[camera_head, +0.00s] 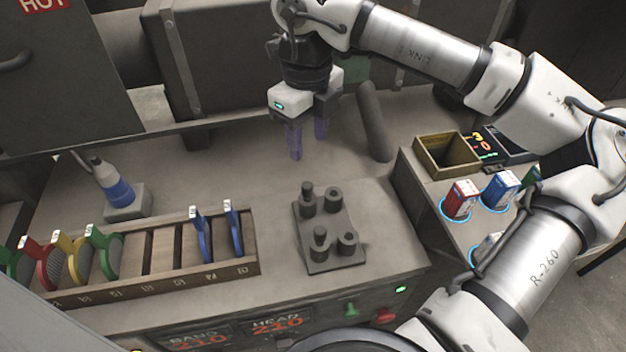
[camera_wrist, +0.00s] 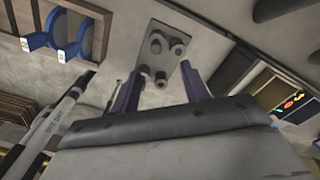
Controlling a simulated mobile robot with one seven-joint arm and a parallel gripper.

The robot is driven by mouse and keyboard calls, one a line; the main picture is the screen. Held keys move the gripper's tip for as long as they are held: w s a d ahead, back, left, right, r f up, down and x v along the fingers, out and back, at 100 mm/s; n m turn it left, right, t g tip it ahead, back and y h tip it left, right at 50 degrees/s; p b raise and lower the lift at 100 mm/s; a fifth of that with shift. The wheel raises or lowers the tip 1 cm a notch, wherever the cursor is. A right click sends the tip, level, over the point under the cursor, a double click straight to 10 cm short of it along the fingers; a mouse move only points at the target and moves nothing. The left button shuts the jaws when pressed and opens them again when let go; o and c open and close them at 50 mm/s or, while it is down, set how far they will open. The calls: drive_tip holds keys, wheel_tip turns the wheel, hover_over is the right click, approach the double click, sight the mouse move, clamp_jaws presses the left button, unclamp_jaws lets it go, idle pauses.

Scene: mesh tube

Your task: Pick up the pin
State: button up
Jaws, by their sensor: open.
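A dark grey plate (camera_head: 330,222) lies on the bench and bears several short upright cylinders. Two have narrower tops, a rear-left pin-like piece (camera_head: 307,197) and a front-left pin-like piece (camera_head: 320,239). The other two look like hollow sockets, one at the rear right (camera_head: 333,200) and one at the front right (camera_head: 347,241). I cannot tell which piece the task's pin is. My gripper (camera_head: 308,147) is open and empty, pointing down above the bench behind the plate. In the wrist view the plate (camera_wrist: 163,22) shows beyond the two purple fingers.
A wooden rack (camera_head: 150,279) with coloured discs stands left of the plate. A blue and white bottle-like tool (camera_head: 112,186) is behind it. An open box (camera_head: 446,154) and coloured cartons (camera_head: 461,199) are at the right.

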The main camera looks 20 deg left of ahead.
sight(307, 184)
drive_tip(key=f, duration=0.2)
drive_tip(key=f+p, duration=0.1)
drive_tip(key=f, duration=0.4)
drive_tip(key=shift+s+f, duration=0.2)
drive_tip(key=shift+s, duration=0.1)
drive_tip(key=shift+s+f+p, duration=0.1)
drive_tip(key=shift+f+p, duration=1.2)
drive_tip(key=shift+f, duration=1.3)
clamp_jaws()
